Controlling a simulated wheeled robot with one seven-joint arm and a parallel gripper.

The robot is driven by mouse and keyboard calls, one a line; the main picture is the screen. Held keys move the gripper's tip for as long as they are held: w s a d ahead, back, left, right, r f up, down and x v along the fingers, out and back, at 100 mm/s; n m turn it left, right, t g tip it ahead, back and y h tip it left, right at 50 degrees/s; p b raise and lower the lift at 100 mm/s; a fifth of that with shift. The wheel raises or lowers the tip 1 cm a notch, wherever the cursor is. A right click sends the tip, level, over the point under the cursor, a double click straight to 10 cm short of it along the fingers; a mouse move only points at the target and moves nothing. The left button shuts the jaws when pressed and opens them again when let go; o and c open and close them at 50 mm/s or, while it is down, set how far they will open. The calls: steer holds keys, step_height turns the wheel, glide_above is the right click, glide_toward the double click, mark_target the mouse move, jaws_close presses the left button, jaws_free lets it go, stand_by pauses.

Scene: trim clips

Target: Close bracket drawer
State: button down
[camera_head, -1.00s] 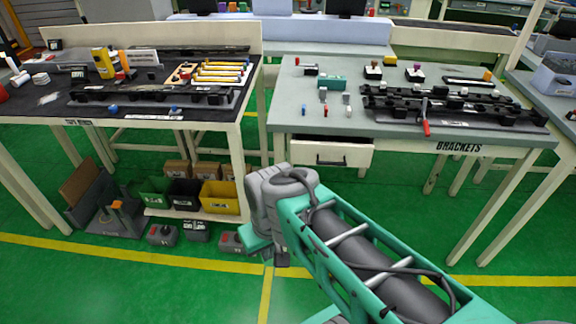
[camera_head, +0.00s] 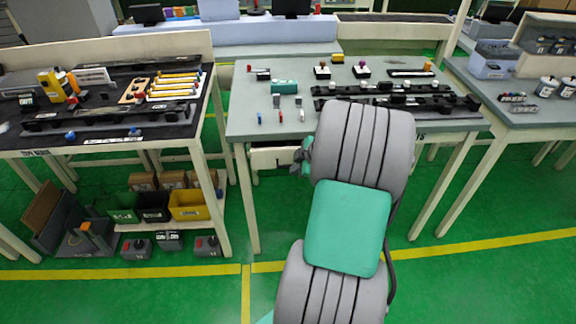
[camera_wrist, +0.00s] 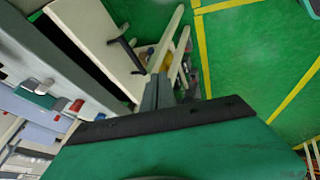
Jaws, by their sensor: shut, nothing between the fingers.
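The cream bracket drawer (camera_head: 270,159) hangs under the front edge of the grey brackets table (camera_head: 250,122). Its left part shows in the head view, and my arm hides the rest. In the wrist view the drawer front (camera_wrist: 88,22) is at upper left, with its dark bar handle (camera_wrist: 126,54). It appears to stick out from under the tabletop, but how far I cannot tell. My gripper (camera_head: 301,160) is shut and empty near the drawer front. In the wrist view its fingers (camera_wrist: 158,88) show beside the handle; contact with the drawer is unclear.
Black trim rails (camera_head: 440,104) and small clips lie on the brackets table. A dark-topped table (camera_head: 60,140) stands at left, with bins (camera_head: 188,205) on its lower shelf. Another table (camera_head: 535,115) stands at right. Green floor in front is clear.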

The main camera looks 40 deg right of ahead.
mark_target(288, 167)
steer(key=w+f, duration=0.1)
steer(key=w, duration=0.1)
steer(key=w+d+f, duration=0.1)
steer(key=w+f, duration=0.1)
steer(key=w+d+f+p, duration=0.1)
steer(key=w+f, duration=0.1)
